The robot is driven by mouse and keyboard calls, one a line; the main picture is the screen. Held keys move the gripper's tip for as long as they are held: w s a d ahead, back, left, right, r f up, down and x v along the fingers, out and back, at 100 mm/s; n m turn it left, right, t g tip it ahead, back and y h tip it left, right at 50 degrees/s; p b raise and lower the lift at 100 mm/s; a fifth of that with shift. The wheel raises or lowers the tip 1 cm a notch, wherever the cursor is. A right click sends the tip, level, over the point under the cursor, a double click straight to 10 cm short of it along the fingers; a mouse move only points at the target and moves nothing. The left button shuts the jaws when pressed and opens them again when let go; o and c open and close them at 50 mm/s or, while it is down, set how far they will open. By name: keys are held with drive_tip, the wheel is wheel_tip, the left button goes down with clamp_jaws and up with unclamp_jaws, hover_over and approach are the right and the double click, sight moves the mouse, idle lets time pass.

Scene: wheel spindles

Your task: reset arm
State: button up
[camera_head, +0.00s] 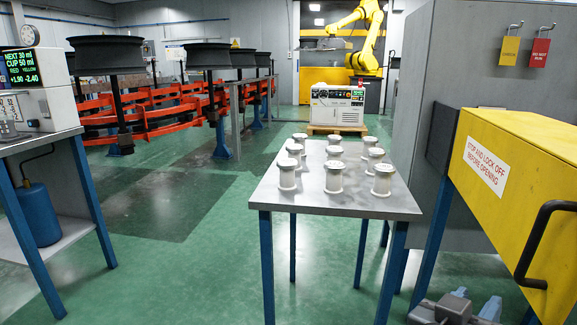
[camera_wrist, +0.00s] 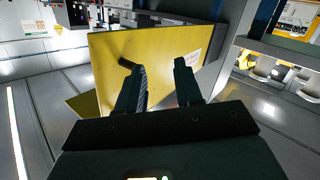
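My gripper (camera_wrist: 159,68) shows in the wrist view with its two dark fingers spread apart and nothing between them. Behind the fingers is the yellow box (camera_wrist: 205,38), tilted in this view. The same yellow box (camera_head: 530,180) stands at the right in the head view, with a black handle and a "stop and lock off before opening" label. Several white spindles (camera_head: 334,177) stand upright on a grey metal table (camera_head: 340,205) in the middle of the head view. No spindle is in the gripper.
A bench (camera_head: 40,143) with a display unit (camera_head: 25,85) stands at the left. Dark wheels (camera_head: 107,55) on stands and orange rails (camera_head: 150,115) are behind it. A white cabinet (camera_head: 337,105) and a yellow robot arm (camera_head: 367,35) are at the back. Green floor left of the table is clear.

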drive_tip(key=s+a+f+n+t+y, duration=0.35)
drive_tip(key=s+f+n+y, duration=0.45)
drive_tip(key=f, duration=0.6)
drive_tip(key=s+a+f+n+y, duration=0.1)
drive_tip(key=s+a+y, duration=0.15)
drive_tip(key=s, duration=0.45)
drive_tip(key=s+a+y, duration=0.2)
drive_tip(key=s+y, duration=0.1)
drive_tip(key=s, duration=0.5)
drive_tip(key=s+d+r+m+t, duration=0.1)
drive_tip(key=s+r+t, duration=0.1)
drive_tip(key=s+r, duration=0.65)
wheel_tip(320, 180, up, 15)
drive_tip(key=s+p, duration=0.1)
drive_tip(key=p, duration=1.5)
drive_tip(key=shift+s+d+r, duration=0.15)
drive_tip(key=shift+d, duration=0.15)
drive_tip(key=shift+o, duration=0.3)
drive_tip(key=shift+a+y, duration=0.1)
drive_tip(key=shift+y, duration=0.15)
